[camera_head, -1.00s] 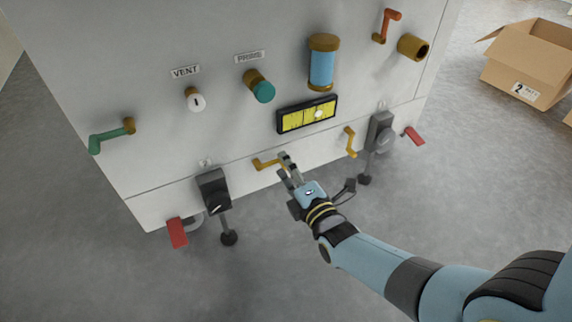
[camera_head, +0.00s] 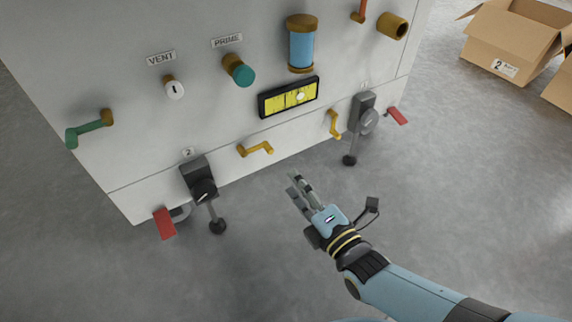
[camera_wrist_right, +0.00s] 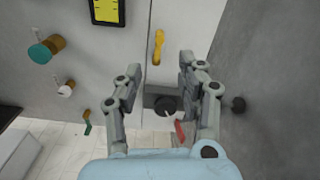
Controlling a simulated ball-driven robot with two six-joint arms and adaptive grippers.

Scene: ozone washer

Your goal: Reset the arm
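My right gripper (camera_head: 301,187) is in front of the grey machine panel (camera_head: 130,120), below and right of a yellow crank handle (camera_head: 256,149) and apart from it. Its two fingers are spread with nothing between them. In the right wrist view the fingers (camera_wrist_right: 160,85) stand apart, and a yellow handle (camera_wrist_right: 158,47) shows beyond them. A dark knob unit (camera_wrist_right: 165,103) and a red lever (camera_wrist_right: 180,132) show beyond the gap. My left gripper is not in view.
The panel carries a green handle (camera_head: 90,129), a teal PRIME knob (camera_head: 241,73), a white VENT knob (camera_head: 174,89), a yellow display (camera_head: 289,97) and red levers (camera_head: 164,223). A cardboard box (camera_head: 500,45) stands on the floor at the upper right. The floor before the panel is clear.

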